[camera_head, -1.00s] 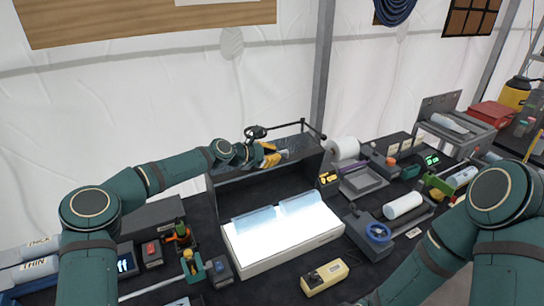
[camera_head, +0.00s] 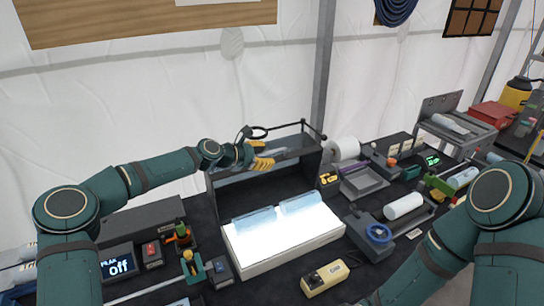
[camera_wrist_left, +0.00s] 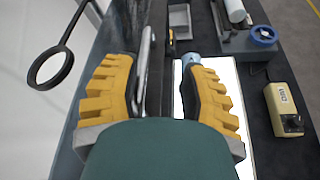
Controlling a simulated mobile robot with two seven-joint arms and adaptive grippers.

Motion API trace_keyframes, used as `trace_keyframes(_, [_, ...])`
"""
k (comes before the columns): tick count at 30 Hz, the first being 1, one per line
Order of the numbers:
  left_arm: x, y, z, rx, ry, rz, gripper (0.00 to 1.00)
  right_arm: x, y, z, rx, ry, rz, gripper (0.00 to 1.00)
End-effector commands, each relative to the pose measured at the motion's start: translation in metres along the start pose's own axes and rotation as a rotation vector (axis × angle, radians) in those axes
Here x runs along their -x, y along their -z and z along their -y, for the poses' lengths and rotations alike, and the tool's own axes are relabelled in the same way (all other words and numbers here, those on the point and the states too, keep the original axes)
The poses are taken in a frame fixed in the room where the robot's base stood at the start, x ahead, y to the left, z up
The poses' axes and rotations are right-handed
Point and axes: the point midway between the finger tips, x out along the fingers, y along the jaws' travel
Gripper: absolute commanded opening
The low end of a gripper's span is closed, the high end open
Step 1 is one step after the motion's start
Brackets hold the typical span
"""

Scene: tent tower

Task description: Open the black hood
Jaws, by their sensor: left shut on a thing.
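The black hood (camera_head: 312,168) stands behind the white light table, against the tent wall. Its front is open below a dark top panel. My left gripper (camera_head: 262,162), with yellow fingers, reaches to the hood's top front edge from the left. In the left wrist view the fingers straddle a grey handle bar (camera_wrist_left: 146,65) and the panel edge beside it; the gripper is shut on this part. The exact contact is partly hidden by the fingers. My right arm shows at the lower right, but its gripper is out of view.
The glowing light table (camera_head: 285,240) lies just in front of the hood, with bluish sheets on it. A ring-shaped lamp or magnifier (camera_wrist_left: 50,68) stands close beside the left gripper. A cream box (camera_head: 325,278), a blue-wheeled device (camera_head: 378,234) and a white roll (camera_head: 403,206) crowd the right.

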Motion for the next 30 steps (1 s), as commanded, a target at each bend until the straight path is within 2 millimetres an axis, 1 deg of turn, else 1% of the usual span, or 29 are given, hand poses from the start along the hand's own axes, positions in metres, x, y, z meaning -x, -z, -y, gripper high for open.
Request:
trace_keyframes(1, [0.013,0.001,-0.002,0.001,-0.003,-0.003,0.41,0.0,0.0,0.0,0.0,0.0,0.0,0.93])
trace_keyframes(6, [0.047,0.002,-0.001,0.002,-0.003,-0.003,0.41,0.0,0.0,0.0,0.0,0.0,0.0,0.93])
trace_keyframes(9, [0.063,0.002,-0.001,0.003,-0.003,-0.003,0.41,0.0,0.0,0.0,0.0,0.0,0.0,0.93])
trace_keyframes(12, [0.074,0.002,-0.001,0.001,-0.002,-0.003,0.41,0.0,0.0,0.0,0.0,0.0,0.0,0.93])
trace_keyframes(17, [0.083,0.002,0.0,0.002,0.0,-0.002,0.41,0.0,0.0,0.0,0.0,0.0,0.0,0.93])
trace_keyframes(24, [0.083,0.002,0.0,0.002,0.0,-0.001,0.41,0.0,0.0,0.0,0.0,0.0,0.0,0.93])
trace_keyframes(25, [0.083,0.002,0.0,0.002,0.0,-0.001,0.44,0.0,0.0,0.0,0.0,0.0,0.0,0.93])
trace_keyframes(26, [0.083,0.002,0.0,0.001,0.0,-0.002,0.34,0.0,0.0,0.0,0.0,0.0,0.0,0.93])
trace_keyframes(27, [0.083,0.002,0.0,-0.001,0.001,-0.003,0.2,0.0,0.0,0.0,0.0,0.0,0.0,0.93])
trace_keyframes(29, [0.082,0.003,0.001,-0.013,0.004,-0.009,0.0,0.0,0.0,0.0,0.0,0.0,0.0,0.93])
trace_keyframes(30, [0.081,0.003,0.002,-0.028,0.008,-0.016,0.0,-0.001,0.0,0.0,0.0,0.0,0.0,0.93])
